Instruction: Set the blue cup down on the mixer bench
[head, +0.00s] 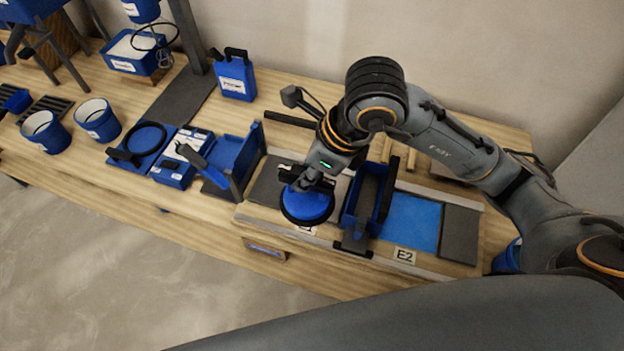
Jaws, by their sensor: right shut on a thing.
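A round blue cup (306,204) with a black rim, like a suction cup, is held by my right gripper (312,183). The gripper is shut on its top, and the fingertips are partly hidden. The cup is over the dark tile area near the label E1, beside a blue tray; I cannot tell whether it touches the surface below. The wooden mixer bench (85,167) runs along the left, with a dark upright stand on it. My left gripper is not in view.
Two blue pails (46,132) with white insides stand on the bench's left part. A black ring (147,140), a small blue box (172,172) and a blue holder (232,157) are nearer the cup. A blue canister (235,76) stands behind. Bare wood shows along the front edge.

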